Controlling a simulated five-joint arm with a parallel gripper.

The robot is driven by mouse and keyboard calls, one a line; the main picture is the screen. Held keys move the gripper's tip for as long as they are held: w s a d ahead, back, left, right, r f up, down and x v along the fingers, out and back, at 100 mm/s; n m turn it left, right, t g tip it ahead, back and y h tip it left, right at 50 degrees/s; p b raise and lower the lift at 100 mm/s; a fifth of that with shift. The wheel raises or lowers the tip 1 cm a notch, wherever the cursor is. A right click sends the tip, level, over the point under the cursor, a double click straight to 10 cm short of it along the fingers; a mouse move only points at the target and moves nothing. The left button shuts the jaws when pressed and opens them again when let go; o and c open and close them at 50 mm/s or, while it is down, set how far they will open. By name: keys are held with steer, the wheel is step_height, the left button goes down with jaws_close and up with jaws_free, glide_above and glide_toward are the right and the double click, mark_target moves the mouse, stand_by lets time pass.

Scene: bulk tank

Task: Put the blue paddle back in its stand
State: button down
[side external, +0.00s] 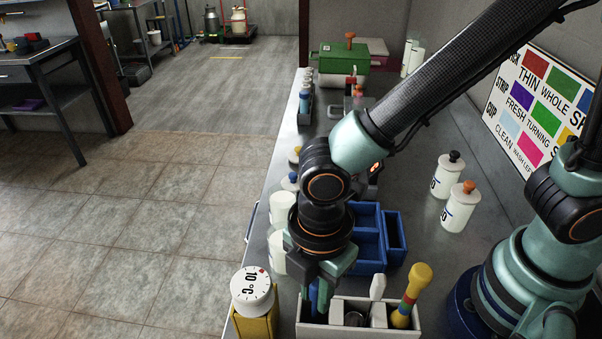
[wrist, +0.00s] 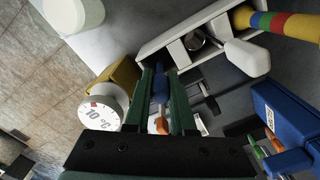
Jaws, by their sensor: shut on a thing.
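My gripper (side external: 322,284) points down at the left end of the white stand (side external: 310,331) in the side external view. It is shut on the blue paddle (side external: 314,297), whose blue part shows between the jaws. In the wrist view my gripper (wrist: 159,75) has the blue paddle (wrist: 160,88) between its two green fingers, over the near end of the white stand (wrist: 169,35). The paddle's lower part is hidden, so I cannot tell whether it is inside the stand or above it.
A white-handled tool (side external: 378,287) and a yellow-handled tool with coloured bands (side external: 411,296) stand in the white stand. A yellow thermometer unit with a white dial (side external: 252,289) is close on the left. Blue bins (side external: 395,240) lie behind. White bottles (side external: 458,206) stand at right.

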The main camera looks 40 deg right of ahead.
steer(key=c, duration=0.8)
jaws_free()
steer(key=shift+o, duration=0.2)
step_height(320, 180, up, 12)
steer(key=shift+f, duration=0.1)
steer(key=shift+w+d+r, duration=0.15)
steer(key=shift+r, duration=0.05)
steer(key=w+d+r+m+t, duration=0.1)
steer(key=w+d+m, duration=0.3)
steer(key=d+m, duration=0.6)
steer(key=w+d+r+m+t, duration=0.2)
steer(key=w+d+m+t, duration=0.2)
steer(key=d+m, duration=0.5)
steer(key=d, duration=0.6)
steer(key=shift+m+t, duration=0.3)
steer(key=shift+m, duration=0.1)
steer(key=shift+a, duration=0.1)
